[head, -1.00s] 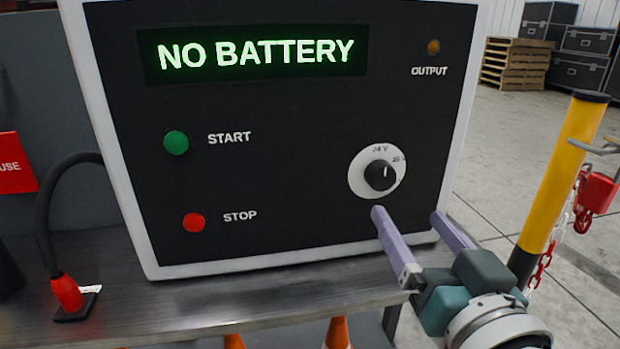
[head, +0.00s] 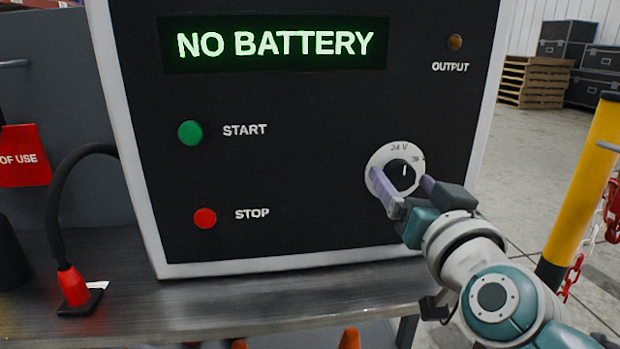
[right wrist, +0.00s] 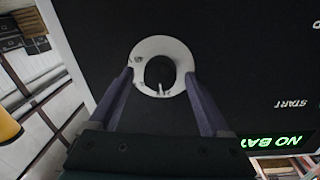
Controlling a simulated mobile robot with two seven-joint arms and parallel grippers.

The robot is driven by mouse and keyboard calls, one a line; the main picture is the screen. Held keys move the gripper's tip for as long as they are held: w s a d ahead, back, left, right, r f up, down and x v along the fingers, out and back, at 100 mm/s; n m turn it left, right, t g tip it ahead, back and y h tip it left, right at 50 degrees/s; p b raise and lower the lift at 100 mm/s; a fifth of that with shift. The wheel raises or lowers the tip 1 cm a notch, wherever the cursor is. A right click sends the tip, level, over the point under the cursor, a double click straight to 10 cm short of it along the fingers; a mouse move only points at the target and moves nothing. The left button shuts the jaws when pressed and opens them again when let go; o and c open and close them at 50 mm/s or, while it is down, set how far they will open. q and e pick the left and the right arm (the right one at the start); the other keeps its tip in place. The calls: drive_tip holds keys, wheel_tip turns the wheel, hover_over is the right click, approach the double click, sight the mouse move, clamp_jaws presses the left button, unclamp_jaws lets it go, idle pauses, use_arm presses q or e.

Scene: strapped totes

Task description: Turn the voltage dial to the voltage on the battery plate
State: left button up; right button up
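The voltage dial (head: 403,174) is a black knob with a white mark on a round white scale plate (head: 383,156), low on the right of the black charger panel (head: 300,120). Its mark points roughly up, near the "24 V" label; another label to the right is too small to read surely. My right gripper (head: 400,178) is open, its two purple fingers on either side of the knob. In the right wrist view the dial (right wrist: 159,72) sits between the spread fingertips (right wrist: 158,76), with gaps to the knob. My left gripper and any battery plate are not in view.
The display (head: 275,44) reads "NO BATTERY". A green START button (head: 190,133) and red STOP button (head: 205,218) are on the panel's left. A red connector (head: 73,286) with a black cable stands on the metal bench (head: 250,305). A yellow post (head: 585,190) stands at right.

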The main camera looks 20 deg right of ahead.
clamp_jaws()
idle(0.4)
drive_tip(key=shift+r+m+p, duration=0.2)
drive_tip(key=shift+m+p, duration=0.7)
drive_tip(key=shift+m, duration=0.4)
drive_tip(key=m+p, duration=0.1)
drive_tip(key=m, duration=0.1)
drive_tip(key=shift+m, duration=0.3)
drive_tip(key=m+p, duration=0.1)
drive_tip(key=m, duration=0.2)
drive_tip(key=shift+f+m, duration=0.1)
drive_tip(key=shift+m, duration=1.4)
drive_tip(key=shift+y, duration=0.3)
